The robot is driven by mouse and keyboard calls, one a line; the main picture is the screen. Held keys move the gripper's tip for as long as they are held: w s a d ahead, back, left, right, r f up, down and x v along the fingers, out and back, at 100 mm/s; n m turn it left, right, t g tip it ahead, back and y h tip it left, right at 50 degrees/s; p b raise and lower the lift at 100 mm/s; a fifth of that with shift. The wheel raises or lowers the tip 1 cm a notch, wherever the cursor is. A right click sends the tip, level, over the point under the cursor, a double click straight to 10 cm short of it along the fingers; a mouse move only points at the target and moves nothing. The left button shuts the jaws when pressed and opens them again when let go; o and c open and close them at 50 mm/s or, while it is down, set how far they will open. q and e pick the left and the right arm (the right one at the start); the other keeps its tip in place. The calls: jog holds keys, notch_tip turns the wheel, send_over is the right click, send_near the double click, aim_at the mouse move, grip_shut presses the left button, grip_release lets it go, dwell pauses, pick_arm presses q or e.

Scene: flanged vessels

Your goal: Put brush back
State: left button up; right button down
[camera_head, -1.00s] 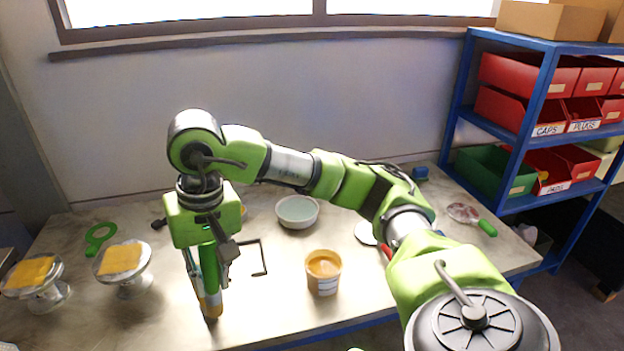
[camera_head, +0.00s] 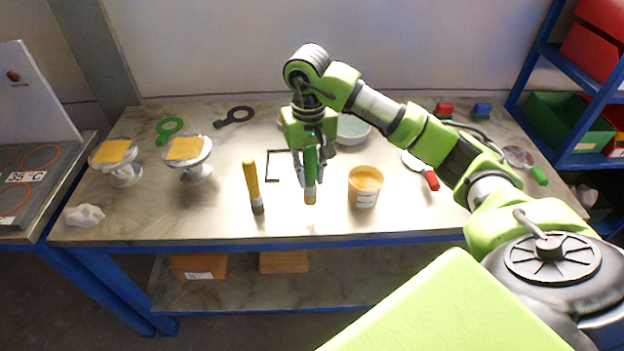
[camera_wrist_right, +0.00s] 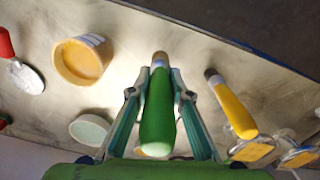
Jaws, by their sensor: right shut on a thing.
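My right gripper (camera_head: 309,178) points down above the table and is shut on a green-handled brush (camera_head: 311,170). The brush is held upright with its light tip down; whether the tip touches the table I cannot tell. In the right wrist view the green handle (camera_wrist_right: 158,115) lies between the fingers. A yellow-handled brush (camera_head: 252,180) stands nearly upright, dark end down, left of the gripper; it also shows in the right wrist view (camera_wrist_right: 232,107). A thin black wire frame (camera_head: 268,166) is on the table behind the brushes. My left gripper is out of view.
A tub of orange paste (camera_head: 365,187) stands right of the held brush, with a pale bowl (camera_head: 352,130) behind. Two dishes with yellow squares (camera_head: 113,152) (camera_head: 186,150) stand left. A red-handled round tool (camera_head: 431,180) lies right. The table's front edge is near.

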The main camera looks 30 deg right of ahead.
aim_at(312, 184)
jog(key=shift+w+d+f, duration=0.35)
jog(key=shift+w+f, duration=0.05)
jog(key=shift+f, duration=0.2)
jog(key=f+p, duration=0.2)
jog(key=f, duration=0.1)
jog(key=shift+w+d+f, duration=0.2)
jog(key=shift+f, duration=0.25)
jog(key=shift+f, duration=0.1)
jog(key=shift+f, duration=0.1)
jog(key=c, duration=1.8)
grip_release()
jog(key=shift+c, duration=0.2)
